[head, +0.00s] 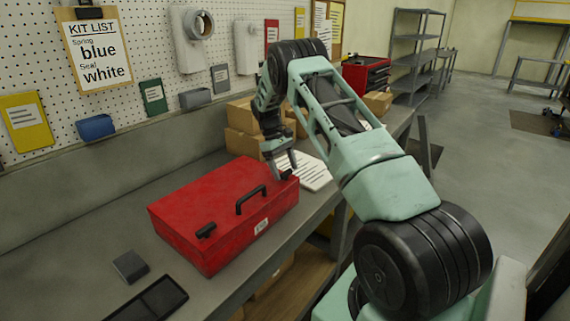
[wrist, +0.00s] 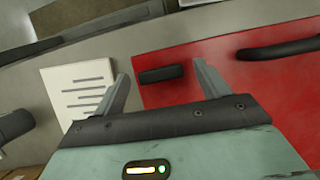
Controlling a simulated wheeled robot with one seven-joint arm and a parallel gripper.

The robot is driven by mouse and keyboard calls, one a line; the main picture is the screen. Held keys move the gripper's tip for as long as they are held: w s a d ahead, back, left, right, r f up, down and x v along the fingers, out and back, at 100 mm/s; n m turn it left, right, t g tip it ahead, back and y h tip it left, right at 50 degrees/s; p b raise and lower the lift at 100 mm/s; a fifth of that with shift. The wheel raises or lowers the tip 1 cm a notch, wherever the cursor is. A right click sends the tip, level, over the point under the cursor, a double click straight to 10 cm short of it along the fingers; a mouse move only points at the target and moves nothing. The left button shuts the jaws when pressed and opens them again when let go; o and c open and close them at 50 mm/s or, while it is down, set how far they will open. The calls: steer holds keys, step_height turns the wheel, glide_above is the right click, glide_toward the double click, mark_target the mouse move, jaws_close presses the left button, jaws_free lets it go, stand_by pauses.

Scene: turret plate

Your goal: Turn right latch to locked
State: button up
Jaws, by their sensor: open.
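A red toolbox (head: 215,205) lies shut on the bench, with a black handle (head: 250,198) on its lid edge. The right latch (head: 287,174), a small dark bar, sits at the box's far right end, partly hidden by my gripper in the head view. My gripper (head: 281,163) is open just above it. In the wrist view the right latch (wrist: 160,74) appears between the two open fingers, apparently untouched, lying roughly in line with the handle (wrist: 280,48). The left latch (head: 206,230) is at the near end of the box.
A white printed sheet (head: 312,172) lies on the bench beside the box, also in the wrist view (wrist: 78,88). Cardboard boxes (head: 243,117) stand behind my gripper. A small dark block (head: 130,266) and a black tray (head: 155,300) lie in front. The bench left of the box is clear.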

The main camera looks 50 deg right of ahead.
steer(key=shift+w+r+b, duration=0.3)
steer(key=shift+r+b, duration=0.05)
steer(key=shift+r, duration=0.2)
steer(key=b+v, duration=0.2)
steer(key=v, duration=1.4)
steer(key=shift+s, duration=0.3)
steer(key=shift+a+r, duration=0.1)
steer(key=shift+r, duration=0.05)
steer(key=shift+a, duration=0.15)
